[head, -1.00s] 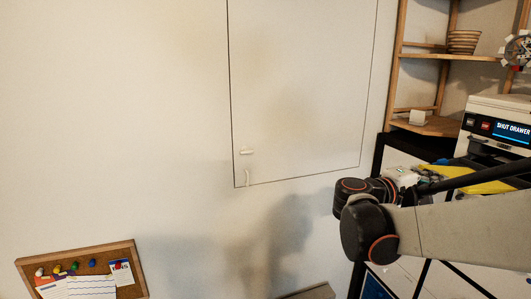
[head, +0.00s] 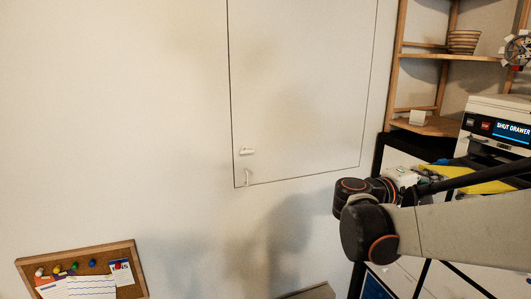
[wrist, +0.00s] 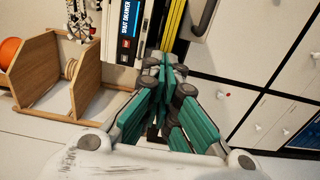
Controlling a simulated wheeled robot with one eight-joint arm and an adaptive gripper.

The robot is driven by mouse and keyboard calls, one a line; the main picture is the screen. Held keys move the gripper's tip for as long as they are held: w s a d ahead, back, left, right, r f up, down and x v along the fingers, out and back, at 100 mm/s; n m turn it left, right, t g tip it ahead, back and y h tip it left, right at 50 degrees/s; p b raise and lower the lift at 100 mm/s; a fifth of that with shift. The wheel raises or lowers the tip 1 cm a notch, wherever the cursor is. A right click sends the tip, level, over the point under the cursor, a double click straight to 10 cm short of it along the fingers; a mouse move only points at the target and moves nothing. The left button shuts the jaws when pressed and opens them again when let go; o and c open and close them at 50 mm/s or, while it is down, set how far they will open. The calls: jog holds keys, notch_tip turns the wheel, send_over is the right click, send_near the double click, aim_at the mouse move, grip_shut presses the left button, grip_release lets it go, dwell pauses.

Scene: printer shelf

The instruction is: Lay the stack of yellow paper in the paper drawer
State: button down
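The yellow paper (head: 490,187) shows at the right of the head view, below the printer's front and partly hidden by dark parts of my arm. In the wrist view the yellow paper (wrist: 172,28) is a narrow band seen near edge-on, beside the printer's display. The paper drawer itself is mostly hidden, so I cannot tell exactly how the paper lies in it. The printer (head: 500,112) has a lit display reading "SHUT DRAWER". My gripper (wrist: 165,72) has teal fingers whose tips come together just short of the paper's near end. I see nothing clearly held between them.
A wooden corner shelf (head: 428,56) with a stacked bowl (head: 463,42) stands left of the printer. White cabinet fronts (wrist: 255,105) lie close to my gripper's right in the wrist view. A cork board (head: 78,266) hangs at lower left.

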jog(key=shift+x, duration=2.4)
dwell(0.8)
jog(key=shift+a, duration=0.1)
jog(key=v, duration=0.7)
jog(key=shift+b, duration=0.3)
dwell(0.4)
